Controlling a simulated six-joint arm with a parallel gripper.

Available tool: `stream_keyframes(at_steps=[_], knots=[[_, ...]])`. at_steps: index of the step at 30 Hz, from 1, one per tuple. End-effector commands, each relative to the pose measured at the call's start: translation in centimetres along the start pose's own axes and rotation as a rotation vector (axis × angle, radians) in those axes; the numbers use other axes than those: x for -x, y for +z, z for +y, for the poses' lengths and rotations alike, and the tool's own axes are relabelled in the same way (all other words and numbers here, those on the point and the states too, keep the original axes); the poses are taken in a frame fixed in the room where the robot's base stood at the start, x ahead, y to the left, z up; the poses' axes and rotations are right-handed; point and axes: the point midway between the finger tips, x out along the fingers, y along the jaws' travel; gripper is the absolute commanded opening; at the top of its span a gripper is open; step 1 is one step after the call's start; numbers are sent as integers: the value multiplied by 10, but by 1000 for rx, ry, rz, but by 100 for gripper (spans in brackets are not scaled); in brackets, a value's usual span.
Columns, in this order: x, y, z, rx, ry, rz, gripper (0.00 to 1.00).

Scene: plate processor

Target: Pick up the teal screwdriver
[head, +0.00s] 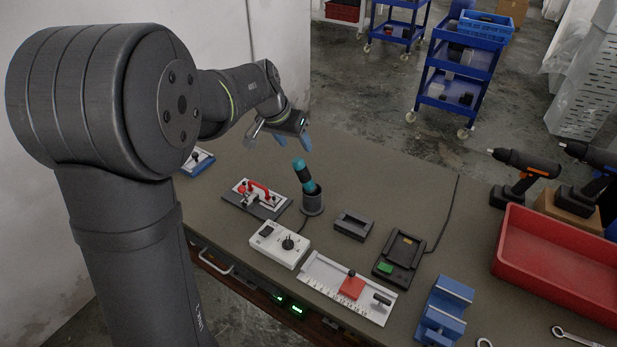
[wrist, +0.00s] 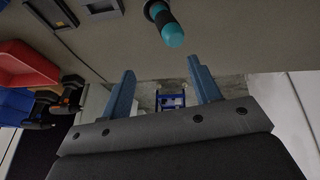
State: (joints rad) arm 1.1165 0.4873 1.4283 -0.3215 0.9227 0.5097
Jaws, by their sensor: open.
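The teal screwdriver (head: 302,172) stands tilted in a dark round holder (head: 312,203) on the bench, its teal and black handle pointing up. Its lower part is hidden inside the holder. My gripper (head: 293,140) is above and behind it in the head view, open and empty, apart from the handle. The open fingers of my gripper (wrist: 160,75) hold nothing.
A red toggle clamp (head: 257,195) and a white dial box (head: 280,244) stand near the holder. A dark tray (head: 353,225), a charger (head: 400,256) and a ruler fixture (head: 325,272) lie to the right. A red bin (head: 560,262) is far right. The bench behind the holder is clear.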

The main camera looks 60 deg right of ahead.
Motion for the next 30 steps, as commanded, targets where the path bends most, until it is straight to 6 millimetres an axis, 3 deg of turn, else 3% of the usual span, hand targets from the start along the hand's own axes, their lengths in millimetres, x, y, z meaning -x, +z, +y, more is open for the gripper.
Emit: stream_keyframes(at_steps=[9,30], knots=[[-68,0,0,2,1,-3,57],[-142,4,-1,1,7,-16,57]])
